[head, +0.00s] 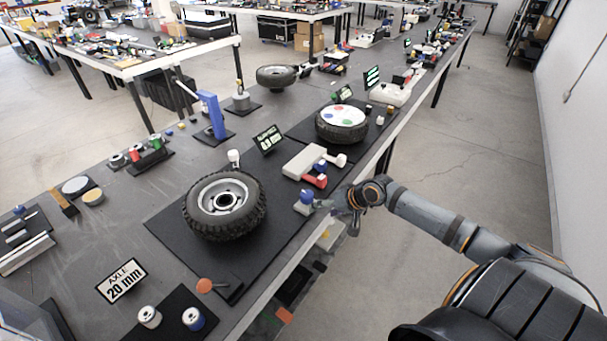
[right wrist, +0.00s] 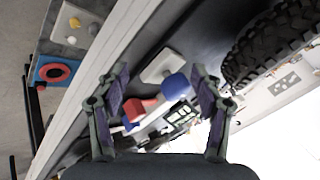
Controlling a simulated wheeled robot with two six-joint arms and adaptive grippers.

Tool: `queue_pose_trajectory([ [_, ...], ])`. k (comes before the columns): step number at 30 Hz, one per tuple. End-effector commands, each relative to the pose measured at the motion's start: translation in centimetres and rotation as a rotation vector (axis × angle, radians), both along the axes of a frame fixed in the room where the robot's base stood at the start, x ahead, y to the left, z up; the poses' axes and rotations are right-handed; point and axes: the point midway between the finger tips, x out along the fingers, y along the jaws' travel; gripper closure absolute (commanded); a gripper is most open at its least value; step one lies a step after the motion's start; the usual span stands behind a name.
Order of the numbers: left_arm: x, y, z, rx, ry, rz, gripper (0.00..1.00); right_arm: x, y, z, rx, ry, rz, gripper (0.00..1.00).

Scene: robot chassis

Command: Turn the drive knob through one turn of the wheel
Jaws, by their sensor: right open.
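The drive knob (head: 306,197) is a small blue cap on a pale base at the right edge of the black mat. The wheel (head: 225,206), a knobbly black tyre with a silver rim, lies to its left on the same mat. My right gripper (head: 326,203) is open, just to the right of the knob in the head view. In the right wrist view the blue knob (right wrist: 174,88) appears between the two open fingers (right wrist: 161,80), and I see no contact. Part of the tyre (right wrist: 268,48) shows at upper right there. My left gripper is not in view.
A pale box with red and white parts (head: 308,160) stands just behind the knob. A black sign (head: 267,139) stands behind the wheel, and an orange disc (head: 204,285) on a stem is in front. A second wheel (head: 342,124) is farther back. The aisle right of the table is clear.

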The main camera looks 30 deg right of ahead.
Motion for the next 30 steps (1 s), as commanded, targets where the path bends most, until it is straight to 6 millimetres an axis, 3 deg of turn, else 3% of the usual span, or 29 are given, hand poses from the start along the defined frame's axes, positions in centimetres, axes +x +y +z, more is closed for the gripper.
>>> queue_pose_trajectory([
  [1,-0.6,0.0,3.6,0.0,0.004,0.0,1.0,0.0,0.0,3.8,-0.14,-0.06,0.088,0.33],
  [3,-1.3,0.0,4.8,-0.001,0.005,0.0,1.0,0.3,-0.3,5.6,-0.314,-0.136,0.194,0.33],
  [9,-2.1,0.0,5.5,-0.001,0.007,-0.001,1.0,0.8,-0.6,7.5,-0.545,-0.229,0.328,0.33],
  [17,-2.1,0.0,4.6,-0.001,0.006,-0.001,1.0,1.7,-0.6,6.3,-0.548,-0.233,0.322,0.33],
  [30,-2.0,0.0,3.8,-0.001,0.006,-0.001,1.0,7.4,-0.1,0.8,-0.546,-0.229,0.324,0.33],
])
